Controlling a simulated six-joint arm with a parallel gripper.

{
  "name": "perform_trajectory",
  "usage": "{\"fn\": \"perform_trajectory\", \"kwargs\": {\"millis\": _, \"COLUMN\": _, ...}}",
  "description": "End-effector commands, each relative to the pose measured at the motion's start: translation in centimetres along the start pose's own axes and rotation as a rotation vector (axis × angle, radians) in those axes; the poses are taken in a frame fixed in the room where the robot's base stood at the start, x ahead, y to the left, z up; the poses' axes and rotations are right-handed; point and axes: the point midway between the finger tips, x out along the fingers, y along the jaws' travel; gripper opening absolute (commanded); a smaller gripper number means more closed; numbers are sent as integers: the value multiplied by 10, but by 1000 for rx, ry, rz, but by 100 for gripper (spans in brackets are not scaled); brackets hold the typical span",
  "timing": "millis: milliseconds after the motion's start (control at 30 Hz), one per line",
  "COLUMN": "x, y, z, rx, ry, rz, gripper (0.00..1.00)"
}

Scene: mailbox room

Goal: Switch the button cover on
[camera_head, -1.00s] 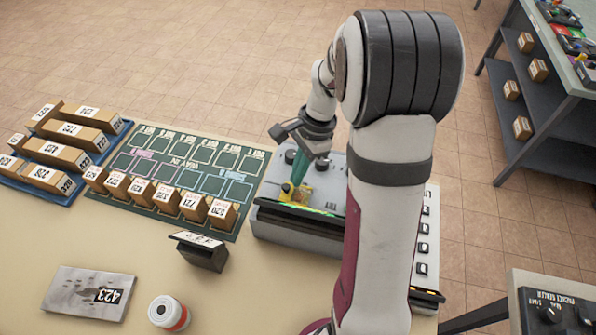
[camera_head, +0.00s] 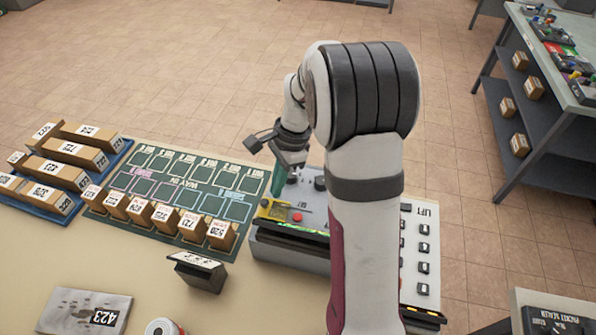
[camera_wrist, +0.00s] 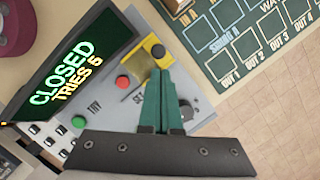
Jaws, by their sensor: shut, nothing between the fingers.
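The yellow button cover (camera_head: 270,208) is on the grey control box at the table's right; its yellow part with a black square also shows in the wrist view (camera_wrist: 155,48). A red button (camera_head: 297,217) is exposed beside it and shows in the wrist view (camera_wrist: 122,82). My gripper (camera_head: 278,194) is shut and empty over the panel. In the wrist view its green fingertips (camera_wrist: 160,72) appear just beside the yellow part; contact cannot be told. The box's display (camera_wrist: 62,75) reads CLOSED, TRIES 5.
A green button (camera_wrist: 78,122) and a black knob (camera_wrist: 187,110) share the panel. A green sorting mat (camera_head: 190,185) with several boxes lies to the left. A small black sign (camera_head: 197,270) stands in front. My arm hides part of the box.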

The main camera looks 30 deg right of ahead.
Motion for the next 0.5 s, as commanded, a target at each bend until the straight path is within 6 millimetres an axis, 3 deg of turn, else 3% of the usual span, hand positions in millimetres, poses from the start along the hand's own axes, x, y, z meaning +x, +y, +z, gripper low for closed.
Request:
{"fn": "perform_trajectory", "kwargs": {"millis": 133, "x": -20, "y": -1, "z": -27, "rx": 4, "ry": 1, "rz": -5, "gripper": 0}}
{"fn": "perform_trajectory", "kwargs": {"millis": 300, "x": -63, "y": -1, "z": -24, "rx": 1, "ry": 2, "rz": -4, "gripper": 0}}
{"fn": "perform_trajectory", "kwargs": {"millis": 500, "x": -100, "y": 0, "z": -24, "rx": 1, "ry": 1, "rz": -3, "gripper": 0}}
